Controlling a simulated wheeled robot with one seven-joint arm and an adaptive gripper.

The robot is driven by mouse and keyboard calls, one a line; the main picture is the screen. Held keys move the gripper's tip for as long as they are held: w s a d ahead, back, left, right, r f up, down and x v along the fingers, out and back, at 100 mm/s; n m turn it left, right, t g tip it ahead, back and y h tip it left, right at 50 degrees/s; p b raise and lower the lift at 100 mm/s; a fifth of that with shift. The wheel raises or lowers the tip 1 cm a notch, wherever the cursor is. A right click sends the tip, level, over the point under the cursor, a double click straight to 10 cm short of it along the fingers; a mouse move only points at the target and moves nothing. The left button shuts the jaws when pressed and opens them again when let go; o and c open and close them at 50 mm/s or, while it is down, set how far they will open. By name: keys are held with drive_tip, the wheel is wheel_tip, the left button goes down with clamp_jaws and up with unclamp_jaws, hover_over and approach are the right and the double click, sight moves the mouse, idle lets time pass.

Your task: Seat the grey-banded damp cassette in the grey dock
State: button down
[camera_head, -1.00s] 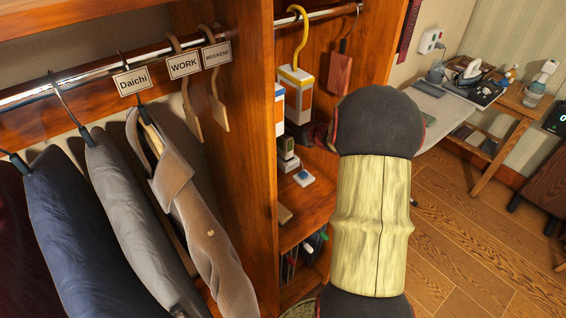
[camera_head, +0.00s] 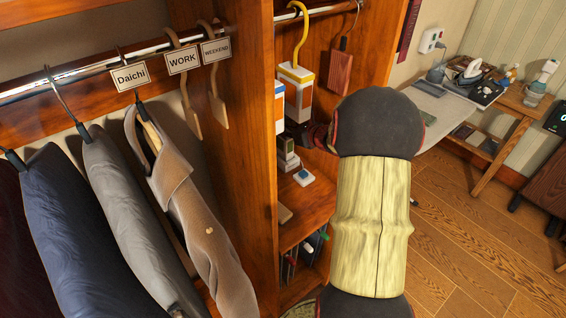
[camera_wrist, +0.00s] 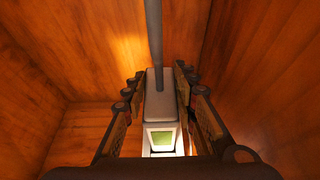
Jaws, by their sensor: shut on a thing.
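In the wrist view, my gripper (camera_wrist: 160,112) is shut around a grey block (camera_wrist: 158,104) with a thin grey rod rising from it. A white-framed green window (camera_wrist: 162,140) shows below the block. The block looks like the grey-banded damp cassette, but its band is not clear. In the head view, my thick arm hides most of my gripper and what it holds. Small grey-and-white units (camera_head: 287,150) stand on the wooden shelf left of my arm, beside a white piece with a blue top (camera_head: 303,177). I cannot tell which of them is the grey dock.
A red-brown block (camera_head: 340,73) hangs behind. A wooden partition (camera_head: 247,130) separates the hanging clothes (camera_head: 130,215). Open floor (camera_head: 470,230) lies right.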

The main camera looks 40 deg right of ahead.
drive_tip(key=shift+f+b, duration=1.2)
drive_tip(key=shift+f, duration=0.25)
drive_tip(key=c, duration=1.4)
unclamp_jaws()
drive_tip(key=shift+o, duration=0.3)
drive_tip(key=shift+f, duration=0.1)
drive_tip(key=shift+s, duration=0.1)
drive_tip(key=v, duration=1.2)
